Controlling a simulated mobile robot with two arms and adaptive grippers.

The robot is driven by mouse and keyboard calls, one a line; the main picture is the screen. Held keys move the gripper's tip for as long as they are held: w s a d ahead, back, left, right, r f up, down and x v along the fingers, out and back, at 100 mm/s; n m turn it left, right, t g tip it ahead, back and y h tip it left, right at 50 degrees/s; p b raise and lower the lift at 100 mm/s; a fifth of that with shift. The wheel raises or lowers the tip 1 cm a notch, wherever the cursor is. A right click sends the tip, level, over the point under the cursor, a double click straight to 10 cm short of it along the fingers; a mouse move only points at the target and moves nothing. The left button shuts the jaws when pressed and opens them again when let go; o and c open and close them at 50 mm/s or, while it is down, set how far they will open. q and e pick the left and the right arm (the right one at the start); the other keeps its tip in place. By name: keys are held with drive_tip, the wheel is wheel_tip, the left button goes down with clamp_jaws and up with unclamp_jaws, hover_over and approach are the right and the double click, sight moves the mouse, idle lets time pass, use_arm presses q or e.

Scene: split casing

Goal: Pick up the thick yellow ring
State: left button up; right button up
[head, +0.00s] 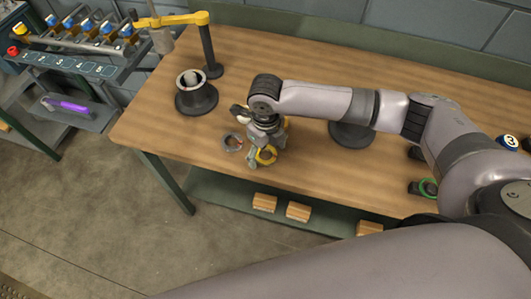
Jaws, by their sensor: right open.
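My left gripper is out of view.
A dark flanged cylinder (196,98) and a post with a yellow arm (208,50) stand at the back left. A dark round base (350,135) is partly hidden behind my right arm. The table's left front is clear.

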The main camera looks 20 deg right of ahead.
drive_tip(key=c, duration=1.2)
drive_tip(key=shift+r, duration=0.15)
